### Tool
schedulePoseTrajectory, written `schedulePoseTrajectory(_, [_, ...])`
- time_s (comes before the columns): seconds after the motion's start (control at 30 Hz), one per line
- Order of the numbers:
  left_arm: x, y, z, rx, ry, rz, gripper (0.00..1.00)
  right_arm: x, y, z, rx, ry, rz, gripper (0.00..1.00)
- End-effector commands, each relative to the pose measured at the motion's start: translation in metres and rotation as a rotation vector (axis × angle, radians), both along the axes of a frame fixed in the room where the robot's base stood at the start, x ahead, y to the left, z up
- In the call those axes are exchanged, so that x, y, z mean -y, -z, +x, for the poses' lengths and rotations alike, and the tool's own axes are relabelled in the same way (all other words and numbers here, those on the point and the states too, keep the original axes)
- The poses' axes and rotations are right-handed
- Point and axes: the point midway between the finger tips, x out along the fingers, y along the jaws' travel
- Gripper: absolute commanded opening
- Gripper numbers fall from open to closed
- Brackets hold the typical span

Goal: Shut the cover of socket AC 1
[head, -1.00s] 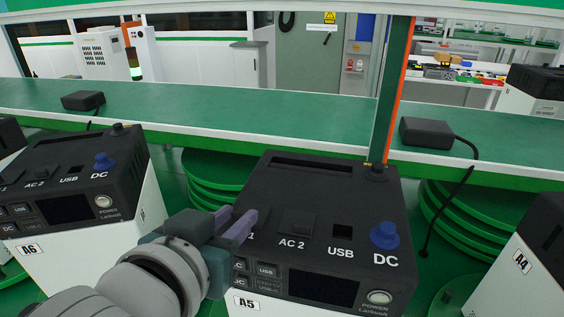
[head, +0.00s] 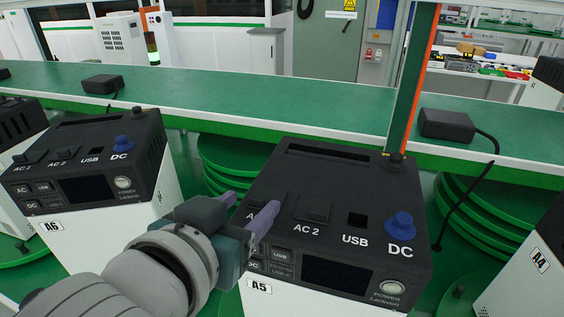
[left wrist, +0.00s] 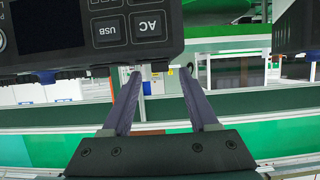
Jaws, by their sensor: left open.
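The dark-topped unit A5 (head: 340,165) stands in front of me, with AC 1, AC 2, USB and DC along its top. The AC 1 socket is mostly hidden behind my left gripper's finger; only the letter A of its label shows, so I cannot tell how its cover stands. The AC 2 cover (head: 313,208) lies flat. My left gripper (head: 246,207) is open and empty at the left front corner of A5, by AC 1. In the left wrist view its fingers (left wrist: 161,80) are spread below the unit's front panel (left wrist: 150,25), seen upside down. My right gripper is not in view.
The blue DC knob (head: 401,225) stands up on A5's right. Unit A6 (head: 85,150) is to the left, unit A4 (head: 540,255) to the right. Behind runs a green bench (head: 260,108) with black adapters (head: 447,124) and a post (head: 410,95).

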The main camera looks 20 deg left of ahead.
Motion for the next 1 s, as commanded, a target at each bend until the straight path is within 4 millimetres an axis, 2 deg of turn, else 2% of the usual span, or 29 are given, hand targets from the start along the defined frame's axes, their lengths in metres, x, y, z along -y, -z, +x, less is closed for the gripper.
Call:
schedulePoseTrajectory(0.3, [-0.002,-0.02,-0.054,-0.003,0.0,-0.001,0.6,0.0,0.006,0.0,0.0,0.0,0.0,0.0])
schedulePoseTrajectory(0.5, [-0.003,-0.03,-0.076,-0.002,0.0,0.0,0.6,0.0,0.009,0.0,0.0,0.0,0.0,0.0])
schedulePoseTrajectory(1.0, [-0.006,-0.031,-0.083,-0.022,-0.004,0.005,0.6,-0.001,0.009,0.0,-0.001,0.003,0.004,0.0])
